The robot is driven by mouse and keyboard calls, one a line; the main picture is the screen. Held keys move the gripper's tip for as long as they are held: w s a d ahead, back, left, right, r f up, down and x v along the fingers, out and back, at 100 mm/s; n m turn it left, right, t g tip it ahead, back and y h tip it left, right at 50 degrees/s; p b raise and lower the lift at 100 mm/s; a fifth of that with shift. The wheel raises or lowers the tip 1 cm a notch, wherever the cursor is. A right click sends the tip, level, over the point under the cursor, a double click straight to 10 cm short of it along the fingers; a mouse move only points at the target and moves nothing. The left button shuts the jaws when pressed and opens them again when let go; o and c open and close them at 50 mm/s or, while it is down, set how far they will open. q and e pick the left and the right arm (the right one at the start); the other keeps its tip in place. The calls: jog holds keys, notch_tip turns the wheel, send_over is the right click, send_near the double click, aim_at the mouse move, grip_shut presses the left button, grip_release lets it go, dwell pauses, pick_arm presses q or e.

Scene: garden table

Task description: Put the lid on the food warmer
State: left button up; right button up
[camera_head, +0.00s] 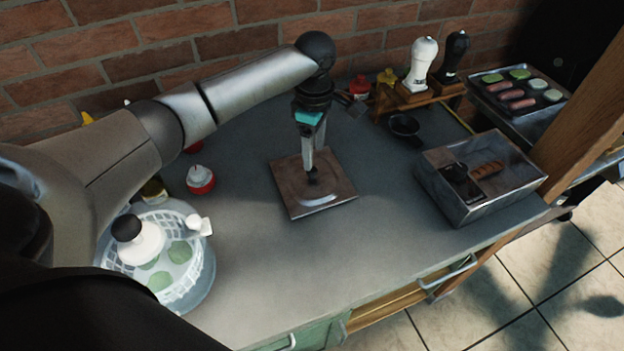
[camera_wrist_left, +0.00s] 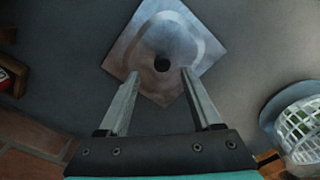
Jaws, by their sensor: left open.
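The lid, a square metal plate (camera_head: 330,200) with a small black knob, lies flat on the grey table. It also shows in the left wrist view (camera_wrist_left: 180,35), with its knob (camera_wrist_left: 162,63) in the gap between my fingers. My left gripper (camera_head: 312,174) points down over the lid and is open, its two fingertips (camera_wrist_left: 159,72) on either side of the knob in that view. I cannot tell how far above the lid they are. The food warmer, an open metal box (camera_head: 468,209), stands to the right with a browned sausage and a dark item inside. My right gripper is not in view.
A round salad spinner (camera_head: 204,268) stands at front left, near a red-and-white jar (camera_head: 200,180). Behind are a wooden rack (camera_head: 415,98) with white and black mills, and a small black bowl (camera_head: 404,128). A food tray (camera_head: 518,92) is at back right. Front middle tabletop is clear.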

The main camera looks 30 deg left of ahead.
aim_at(312, 175)
pick_arm(q)
jog(key=f, duration=0.2)
jog(key=f+b, duration=0.1)
jog(key=f, duration=0.2)
jog(key=shift+s+a+f, duration=0.15)
jog(key=shift+a, duration=0.05)
grip_shut()
dwell(0.3)
dwell(0.3)
